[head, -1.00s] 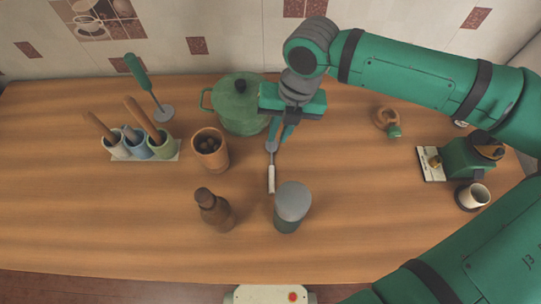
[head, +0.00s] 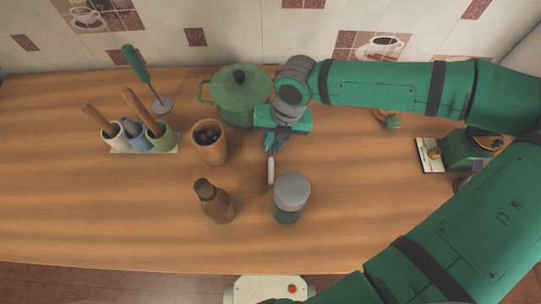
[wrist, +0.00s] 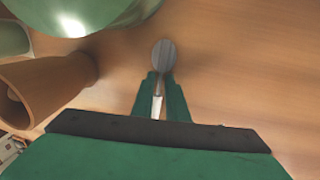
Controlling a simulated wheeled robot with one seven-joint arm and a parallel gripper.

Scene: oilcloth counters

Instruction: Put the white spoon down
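The white spoon has a grey bowl and a pale handle. In the head view its handle (head: 270,172) points down the picture from my gripper (head: 271,148). In the wrist view its round grey bowl (wrist: 163,52) shows beyond the fingertips, and a white part lies between the fingers. My gripper (wrist: 160,78) looks shut on the spoon, with the fingers close on both sides of it. The spoon is low over the wooden counter (head: 345,165); I cannot tell whether it touches.
A green lidded pot (head: 236,97) stands just behind and left of my gripper. A brown cup of round things (head: 209,145) is left. A grey-lidded jar (head: 291,200) stands close to the handle end, and a brown bottle (head: 214,202) front left. The counter right of the jar is clear.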

